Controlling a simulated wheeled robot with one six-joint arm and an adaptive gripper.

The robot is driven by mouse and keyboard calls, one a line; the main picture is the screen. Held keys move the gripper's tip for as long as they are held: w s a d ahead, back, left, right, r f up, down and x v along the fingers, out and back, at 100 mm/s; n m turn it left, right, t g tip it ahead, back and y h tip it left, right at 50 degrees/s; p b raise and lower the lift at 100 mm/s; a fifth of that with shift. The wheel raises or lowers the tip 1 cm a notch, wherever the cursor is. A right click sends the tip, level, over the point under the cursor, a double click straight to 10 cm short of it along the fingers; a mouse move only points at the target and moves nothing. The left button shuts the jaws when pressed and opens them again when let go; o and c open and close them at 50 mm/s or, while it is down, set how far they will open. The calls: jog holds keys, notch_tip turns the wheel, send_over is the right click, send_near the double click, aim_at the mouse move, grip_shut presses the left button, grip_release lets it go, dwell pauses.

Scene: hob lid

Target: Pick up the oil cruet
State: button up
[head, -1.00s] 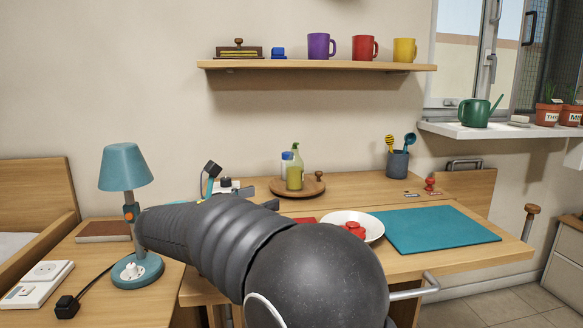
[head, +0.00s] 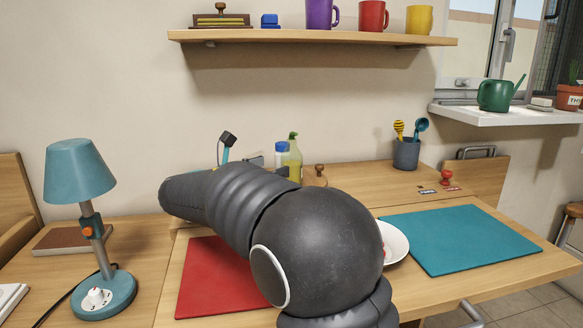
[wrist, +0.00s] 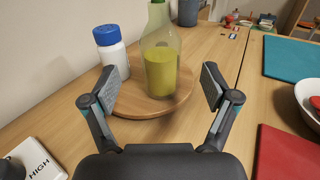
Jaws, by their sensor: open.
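The oil cruet (wrist: 160,70) is a clear bottle of yellow-green oil with a green top. It stands upright on a round wooden board (wrist: 178,103), beside a white jar with a blue lid (wrist: 110,50). In the head view the cruet (head: 293,160) shows behind my arm, its lower part hidden. My gripper (wrist: 157,87) is open in the wrist view, one finger on each side of the picture. The cruet lies ahead, between the lines of the two fingers, and nothing is held. In the head view my arm hides most of my gripper.
A grey pot with utensils (head: 406,153) stands farther right. A white bowl (head: 396,243), a teal mat (head: 460,238) and a red mat (head: 215,280) lie nearer. A blue lamp (head: 82,180) stands left. A shelf with mugs (head: 310,40) hangs above.

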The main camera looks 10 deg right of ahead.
aim_at(283, 161)
jog(key=shift+r+x, duration=0.2)
jog(key=shift+x, duration=3.15)
jog(key=c, duration=1.4)
